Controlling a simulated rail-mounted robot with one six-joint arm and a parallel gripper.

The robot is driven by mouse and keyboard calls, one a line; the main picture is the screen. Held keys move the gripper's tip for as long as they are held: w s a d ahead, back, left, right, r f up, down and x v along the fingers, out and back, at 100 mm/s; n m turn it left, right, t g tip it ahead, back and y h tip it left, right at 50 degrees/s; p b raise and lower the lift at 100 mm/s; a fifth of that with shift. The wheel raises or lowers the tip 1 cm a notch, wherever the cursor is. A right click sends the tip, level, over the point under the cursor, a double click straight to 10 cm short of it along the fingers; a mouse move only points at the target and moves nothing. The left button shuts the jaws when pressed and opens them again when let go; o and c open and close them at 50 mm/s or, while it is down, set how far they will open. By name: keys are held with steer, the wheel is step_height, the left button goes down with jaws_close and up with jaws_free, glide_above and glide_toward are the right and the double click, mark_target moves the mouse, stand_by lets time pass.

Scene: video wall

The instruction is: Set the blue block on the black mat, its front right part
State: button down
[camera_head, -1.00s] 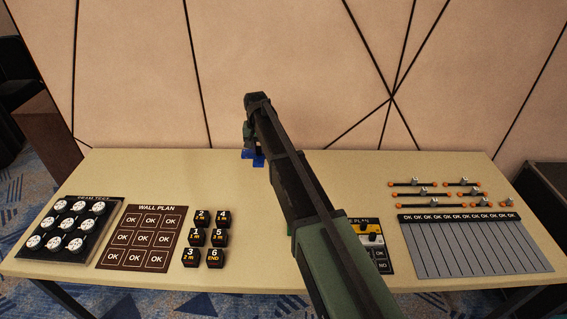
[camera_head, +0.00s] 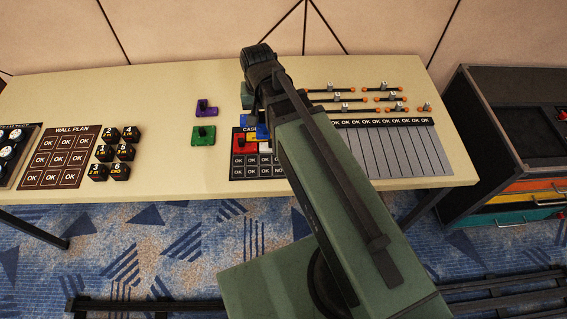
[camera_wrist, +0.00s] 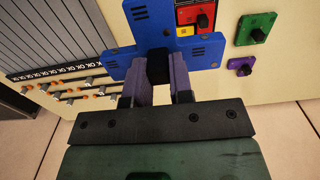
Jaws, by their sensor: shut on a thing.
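The blue block (camera_wrist: 125,65) is a branching flat piece with a black knob. My gripper (camera_wrist: 160,75) is shut on that knob. In the head view a bit of the blue block (camera_head: 262,131) shows beside my arm, over the back part of the black mat (camera_head: 237,187). The mat has printed OK cells, and my arm hides its right side. A red block (camera_head: 240,147) sits on the mat; it also shows in the wrist view (camera_wrist: 190,15), with a yellow piece (camera_wrist: 186,31) beside it. I cannot tell whether the blue block touches the mat.
A purple block (camera_head: 206,109) and a green block (camera_head: 203,136) stand left of the mat. A grey striped panel (camera_head: 395,150) and orange-ended rods (camera_head: 385,99) lie to the right. Black numbered blocks (camera_head: 123,152) and a wall plan board (camera_head: 60,160) lie left.

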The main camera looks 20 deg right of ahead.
steer(key=shift+f, duration=0.15)
steer(key=f+b, duration=2)
steer(key=shift+w+a+f+b, duration=0.15)
steer(key=shift+a+b, duration=0.05)
steer(key=shift+b, duration=0.1)
steer(key=shift+r+p, duration=0.3)
steer(key=shift+f, duration=0.2)
steer(key=c, duration=1)
jaws_free()
step_height(320, 180, up, 13)
steer(key=p, duration=1.2)
steer(key=s+n, duration=0.1)
steer(key=s, duration=0.1)
steer(key=s+n, duration=0.1)
steer(key=s, duration=0.1)
steer(key=s+n, duration=0.1)
steer(key=s, duration=0.1)
steer(key=shift+s+f+n, duration=0.3)
steer(key=shift+n, duration=0.1)
